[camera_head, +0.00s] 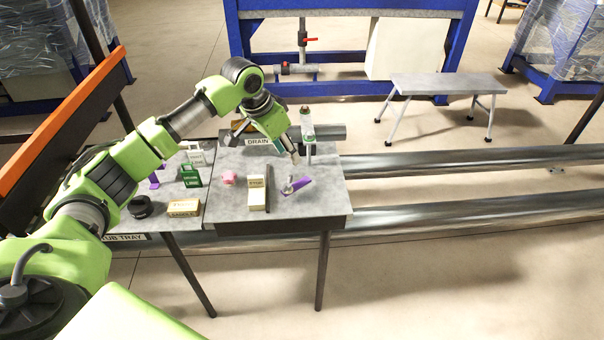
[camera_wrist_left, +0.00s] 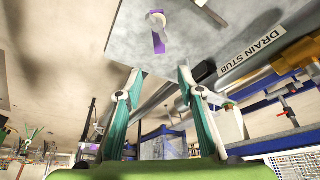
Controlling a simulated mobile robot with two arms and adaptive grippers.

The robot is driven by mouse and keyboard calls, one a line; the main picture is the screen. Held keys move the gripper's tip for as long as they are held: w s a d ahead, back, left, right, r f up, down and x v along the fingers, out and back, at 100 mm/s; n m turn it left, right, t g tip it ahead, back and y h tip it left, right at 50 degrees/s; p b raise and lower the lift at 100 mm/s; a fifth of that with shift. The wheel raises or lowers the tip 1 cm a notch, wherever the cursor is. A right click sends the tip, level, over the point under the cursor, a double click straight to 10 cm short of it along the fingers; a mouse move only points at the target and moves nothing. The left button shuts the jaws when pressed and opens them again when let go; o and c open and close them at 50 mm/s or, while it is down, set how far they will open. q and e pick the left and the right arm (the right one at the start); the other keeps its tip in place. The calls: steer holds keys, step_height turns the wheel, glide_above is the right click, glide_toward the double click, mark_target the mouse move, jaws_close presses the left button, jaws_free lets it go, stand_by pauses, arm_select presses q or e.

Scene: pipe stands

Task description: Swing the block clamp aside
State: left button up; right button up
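A purple lever-like piece (camera_head: 299,185) with a pale metal round end lies on the right part of the grey table. It is the likeliest clamp part, but I cannot tell for sure. It also shows in the wrist view (camera_wrist_left: 158,40) at the top, beyond the fingertips. A pale block with a printed label (camera_head: 257,193) stands to its left, with a dark bar between them. My left gripper (camera_head: 295,157) is above the table behind the purple piece, apart from it. In the wrist view its two fingers (camera_wrist_left: 158,76) are spread, with nothing between them. My right gripper is not in view.
A DRAIN sign (camera_head: 258,141) and a white upright fitting (camera_head: 307,126) stand at the table's back edge near my gripper. A pink knob (camera_head: 228,178), a green labelled block (camera_head: 191,176) and a black ring (camera_head: 141,207) are further left. Large pipes (camera_head: 460,160) run right.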

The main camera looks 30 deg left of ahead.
mark_target(305, 180)
arm_select(q)
steer(key=p+x, duration=0.2)
steer(key=x, duration=1)
steer(key=shift+f+p, duration=0.15)
steer(key=shift+p, duration=0.15)
steer(key=shift+w+d+f, duration=0.1)
steer(key=shift+w+f, duration=0.15)
steer(key=shift+f, duration=0.3)
jaws_close()
